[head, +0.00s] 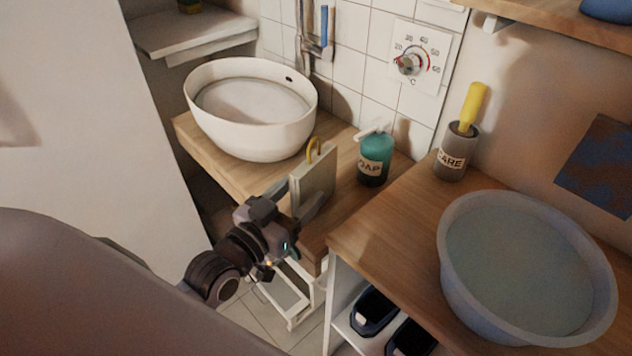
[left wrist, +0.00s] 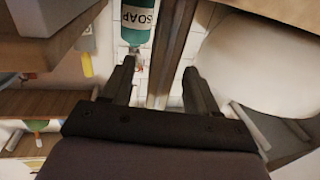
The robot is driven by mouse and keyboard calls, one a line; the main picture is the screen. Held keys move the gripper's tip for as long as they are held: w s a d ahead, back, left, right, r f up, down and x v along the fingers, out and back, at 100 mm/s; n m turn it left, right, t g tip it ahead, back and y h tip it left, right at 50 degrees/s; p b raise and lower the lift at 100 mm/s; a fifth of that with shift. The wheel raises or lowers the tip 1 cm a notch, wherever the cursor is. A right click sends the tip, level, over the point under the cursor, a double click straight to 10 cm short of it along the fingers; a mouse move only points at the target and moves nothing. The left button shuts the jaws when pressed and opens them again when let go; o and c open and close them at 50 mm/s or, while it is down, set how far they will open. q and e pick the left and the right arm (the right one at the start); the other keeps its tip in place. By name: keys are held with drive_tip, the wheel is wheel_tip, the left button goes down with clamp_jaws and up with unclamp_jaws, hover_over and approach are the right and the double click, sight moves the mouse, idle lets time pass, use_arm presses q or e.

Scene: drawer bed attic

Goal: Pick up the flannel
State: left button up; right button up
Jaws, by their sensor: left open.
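A thin, upright, pale grey-beige slab with a yellow loop on top (head: 314,180) stands at the wooden counter's front edge in the head view. It may be the flannel, but I cannot tell for sure. My left gripper (head: 303,203) is open at its near side, with the fingers spread about its lower part. In the left wrist view, the open fingers (left wrist: 160,70) have a brown upright strip (left wrist: 176,45) between them, perhaps this thing seen edge-on. I cannot tell whether the fingers touch it. My right gripper is not in view.
A teal soap bottle (head: 374,160) stands close right of the slab, and a white basin (head: 250,140) behind left. A grey tub of water (head: 452,285) and a grey CARE pot with a yellow handle (head: 455,155) stand on the right-hand counter. A white frame (head: 290,305) is below.

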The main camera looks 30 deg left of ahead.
sight(313, 182)
use_arm(q)
drive_tip(key=shift+w+d+f, duration=0.1)
drive_tip(key=shift+w+d, duration=0.1)
drive_tip(key=shift+w, duration=1.05)
drive_tip(key=shift+w+d+f, duration=0.1)
drive_tip(key=shift+w+d, duration=0.05)
drive_tip(key=shift+w, duration=1.05)
clamp_jaws()
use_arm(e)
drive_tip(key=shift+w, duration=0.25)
use_arm(q)
wheel_tip(313, 182, up, 19)
drive_tip(key=p, duration=0.4)
drive_tip(key=shift+r+p, duration=0.3)
drive_tip(key=shift+r, duration=0.25)
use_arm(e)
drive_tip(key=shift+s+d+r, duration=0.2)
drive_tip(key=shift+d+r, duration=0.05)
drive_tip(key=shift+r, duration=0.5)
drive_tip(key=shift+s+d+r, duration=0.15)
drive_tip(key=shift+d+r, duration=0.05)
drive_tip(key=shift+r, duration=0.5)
